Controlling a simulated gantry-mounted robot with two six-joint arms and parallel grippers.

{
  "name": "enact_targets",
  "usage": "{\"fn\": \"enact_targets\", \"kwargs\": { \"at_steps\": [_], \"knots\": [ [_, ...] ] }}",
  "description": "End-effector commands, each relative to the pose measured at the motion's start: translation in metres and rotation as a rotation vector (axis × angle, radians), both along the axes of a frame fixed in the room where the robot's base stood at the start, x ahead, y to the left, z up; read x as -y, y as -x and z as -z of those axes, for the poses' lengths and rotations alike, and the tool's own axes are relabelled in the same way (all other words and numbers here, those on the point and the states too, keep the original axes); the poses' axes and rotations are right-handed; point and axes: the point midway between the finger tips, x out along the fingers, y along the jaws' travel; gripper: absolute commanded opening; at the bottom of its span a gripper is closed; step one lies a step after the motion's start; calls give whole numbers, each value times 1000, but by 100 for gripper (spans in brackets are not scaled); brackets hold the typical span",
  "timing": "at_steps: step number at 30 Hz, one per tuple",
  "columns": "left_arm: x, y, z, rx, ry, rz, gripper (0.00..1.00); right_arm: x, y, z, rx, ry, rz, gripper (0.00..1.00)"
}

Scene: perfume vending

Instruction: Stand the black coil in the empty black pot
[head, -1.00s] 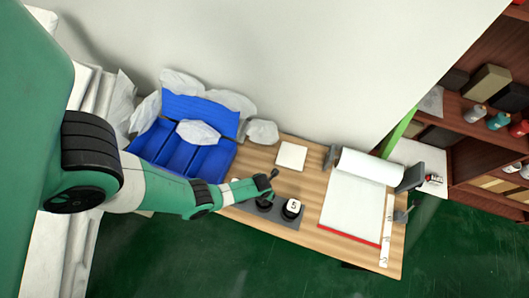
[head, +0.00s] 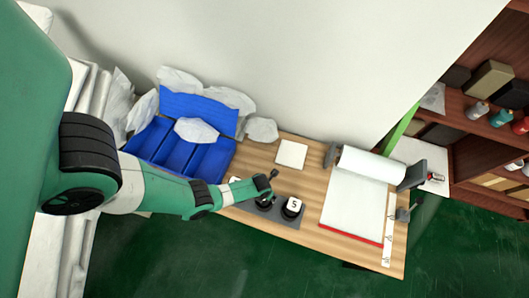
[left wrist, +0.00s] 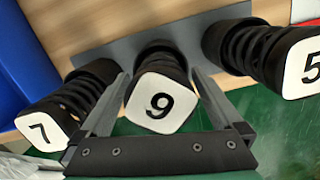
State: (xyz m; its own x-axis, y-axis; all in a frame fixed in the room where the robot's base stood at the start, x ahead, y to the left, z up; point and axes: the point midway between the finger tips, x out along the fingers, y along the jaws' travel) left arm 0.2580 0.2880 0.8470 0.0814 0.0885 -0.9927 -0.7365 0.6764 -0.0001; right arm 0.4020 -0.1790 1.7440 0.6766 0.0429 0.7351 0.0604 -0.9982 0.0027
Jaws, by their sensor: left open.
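A black coil with a white cap marked 9 (left wrist: 158,103) stands between the fingers of my left gripper (left wrist: 158,77) in the left wrist view. Its far end meets the black pot (left wrist: 158,47) in the middle of the grey plate. My left gripper also shows in the head view (head: 268,183), above the plate. It is open, with a finger on each side of the coil. Coils marked 7 (left wrist: 42,131) and 5 (left wrist: 303,68) stand on either side. The middle pot's inside is hidden. My right gripper is not in view.
The grey plate (head: 283,217) lies on the wooden table (head: 313,187) near its front edge. A blue divided box (head: 213,160) is to the left. A paper roll (head: 370,165) and a red-edged white sheet are to the right. A shelf stands far right.

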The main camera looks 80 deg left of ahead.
Motion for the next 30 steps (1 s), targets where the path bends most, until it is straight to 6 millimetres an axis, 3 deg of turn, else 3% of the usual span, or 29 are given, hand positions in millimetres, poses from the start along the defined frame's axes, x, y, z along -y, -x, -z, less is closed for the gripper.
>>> {"fn": "enact_targets", "kwargs": {
  "at_steps": [5,18,30],
  "knots": [
    [1,1,-21,0,0,0,100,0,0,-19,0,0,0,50],
    [9,8,-109,0,0,1,100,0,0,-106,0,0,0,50],
    [10,9,-114,0,0,0,100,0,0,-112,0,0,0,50]
  ]
}}
